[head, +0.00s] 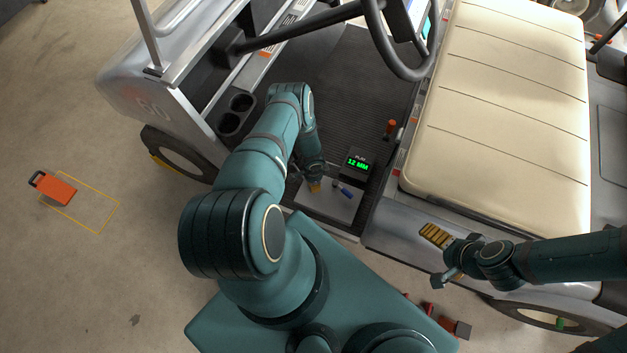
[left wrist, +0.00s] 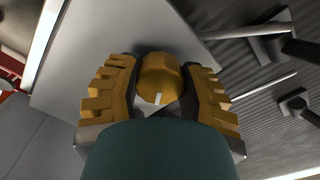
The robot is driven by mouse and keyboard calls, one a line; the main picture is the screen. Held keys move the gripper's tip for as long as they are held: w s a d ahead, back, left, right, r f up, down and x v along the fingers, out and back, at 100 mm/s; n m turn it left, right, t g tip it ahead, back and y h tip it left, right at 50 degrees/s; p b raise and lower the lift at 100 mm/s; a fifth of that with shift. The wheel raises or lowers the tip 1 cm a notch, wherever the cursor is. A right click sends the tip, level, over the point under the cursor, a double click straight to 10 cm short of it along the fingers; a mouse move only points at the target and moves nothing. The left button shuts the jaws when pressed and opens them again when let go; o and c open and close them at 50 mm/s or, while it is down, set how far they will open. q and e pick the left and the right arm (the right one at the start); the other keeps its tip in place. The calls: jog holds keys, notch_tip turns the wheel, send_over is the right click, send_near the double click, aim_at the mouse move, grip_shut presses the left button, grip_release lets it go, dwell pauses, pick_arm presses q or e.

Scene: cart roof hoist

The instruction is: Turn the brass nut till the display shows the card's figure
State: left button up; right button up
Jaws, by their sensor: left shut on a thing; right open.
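The brass nut (left wrist: 158,78) sits between the fingers of my left gripper (left wrist: 158,92) in the left wrist view; it has a white mark on its side. My left gripper is shut on it, above a light grey plate (head: 343,205) on the cart floor. The display (head: 357,164), a dark box, reads "PLAY 12 MM" in green. My right gripper (head: 441,258) is open and empty beside the cart's side, below the seat. I cannot make out a card with a figure.
A blue-handled tool (head: 343,188) lies on the plate near the nut. The steering wheel (head: 385,45) hangs above the floor.

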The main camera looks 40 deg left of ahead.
pick_arm(q)
jog(key=o, duration=1.2)
notch_tip(320, 180, up, 12)
jog(key=shift+r, duration=0.1)
dwell(0.5)
